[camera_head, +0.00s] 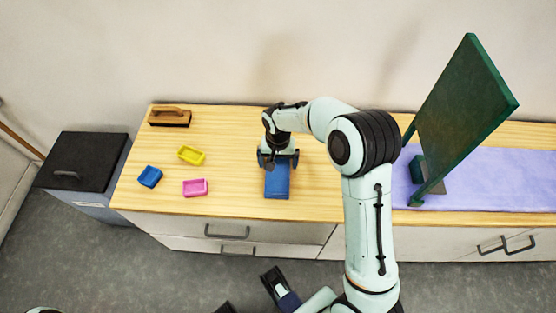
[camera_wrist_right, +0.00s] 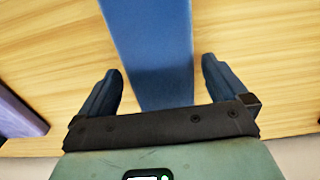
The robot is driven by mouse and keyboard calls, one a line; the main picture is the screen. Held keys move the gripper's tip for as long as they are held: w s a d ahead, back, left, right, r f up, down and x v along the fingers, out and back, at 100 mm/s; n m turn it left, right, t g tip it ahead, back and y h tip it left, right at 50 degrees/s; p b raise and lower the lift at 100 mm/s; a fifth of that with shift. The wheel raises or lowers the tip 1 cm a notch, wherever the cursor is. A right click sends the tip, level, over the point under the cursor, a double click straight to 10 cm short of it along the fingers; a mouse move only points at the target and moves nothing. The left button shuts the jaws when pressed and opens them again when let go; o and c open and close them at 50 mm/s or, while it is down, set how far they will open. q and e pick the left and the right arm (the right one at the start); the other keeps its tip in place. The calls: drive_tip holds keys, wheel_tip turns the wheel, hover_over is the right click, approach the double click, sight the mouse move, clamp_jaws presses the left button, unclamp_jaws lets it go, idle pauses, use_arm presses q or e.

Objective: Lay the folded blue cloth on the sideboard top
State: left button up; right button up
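The folded blue cloth (camera_head: 277,187) lies as a narrow blue rectangle on the wooden sideboard top (camera_head: 235,200), close to its front edge. It also shows as a long blue strip (camera_wrist_right: 150,50) in the right wrist view. My right gripper (camera_head: 279,164) is over the far end of the cloth and hides that part. In the wrist view its two fingers (camera_wrist_right: 160,85) are spread, one to each side of the strip, with bare wood showing between each finger and the cloth.
A brush (camera_head: 170,117), a yellow tray (camera_head: 191,155), a pink tray (camera_head: 195,187) and a blue tray (camera_head: 149,176) are at left. A black-topped bin (camera_head: 85,160) stands beside the sideboard. At right, a green board (camera_head: 462,110) stands over a purple mat (camera_head: 490,180).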

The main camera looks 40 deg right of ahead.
sight(278, 164)
wheel_tip(278, 164, up, 12)
drive_tip(key=p, duration=0.2)
drive_tip(key=shift+r, duration=0.15)
idle(0.8)
